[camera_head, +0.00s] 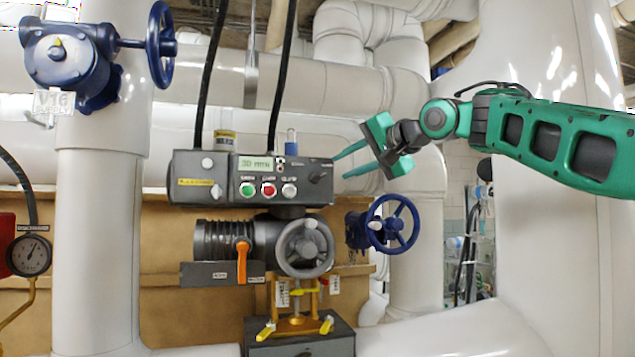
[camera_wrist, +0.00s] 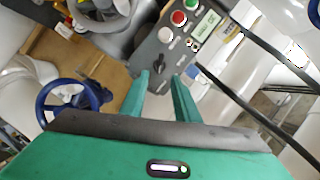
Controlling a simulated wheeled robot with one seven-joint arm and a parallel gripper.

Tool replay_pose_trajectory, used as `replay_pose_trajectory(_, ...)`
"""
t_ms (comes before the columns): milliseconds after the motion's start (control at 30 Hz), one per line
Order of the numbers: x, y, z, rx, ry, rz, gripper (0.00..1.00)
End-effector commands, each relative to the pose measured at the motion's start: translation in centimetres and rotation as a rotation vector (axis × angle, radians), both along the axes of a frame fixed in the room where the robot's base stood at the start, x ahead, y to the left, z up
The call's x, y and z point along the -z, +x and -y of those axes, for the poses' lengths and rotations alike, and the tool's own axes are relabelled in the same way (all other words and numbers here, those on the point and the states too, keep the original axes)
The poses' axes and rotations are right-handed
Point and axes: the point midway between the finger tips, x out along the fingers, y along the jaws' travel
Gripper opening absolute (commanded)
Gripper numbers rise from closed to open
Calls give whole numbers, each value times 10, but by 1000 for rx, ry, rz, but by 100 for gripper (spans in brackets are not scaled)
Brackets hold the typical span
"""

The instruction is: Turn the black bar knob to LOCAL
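The black bar knob (camera_head: 318,173) sits on the right end of the grey control box's face (camera_head: 215,178). The knob (camera_wrist: 158,64) also shows in the wrist view, just beyond my fingertips; the labels around it are too small to read. My green gripper (camera_head: 339,167) is to the right of the knob in the head view, its two fingers pointing left toward the box. In the wrist view my gripper (camera_wrist: 161,76) is open, with nothing between its fingers. The fingers appear apart from the knob.
Green, red and white buttons (camera_head: 268,189) and a small display (camera_head: 256,164) are left of the knob. Below are a grey handwheel (camera_head: 305,248) and an orange lever (camera_head: 242,262). A blue handwheel (camera_head: 393,224) stands lower right. Black cables rise from the box.

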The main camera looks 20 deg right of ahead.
Motion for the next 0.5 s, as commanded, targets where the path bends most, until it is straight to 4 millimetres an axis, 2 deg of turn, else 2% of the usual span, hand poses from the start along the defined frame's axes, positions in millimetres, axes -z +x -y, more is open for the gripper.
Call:
replay_pose_trajectory(167, 4, 19, -8, -3, 2, -1, 28)
replay_pose_trajectory(500, 16, 73, -28, -2, 2, -2, 28)
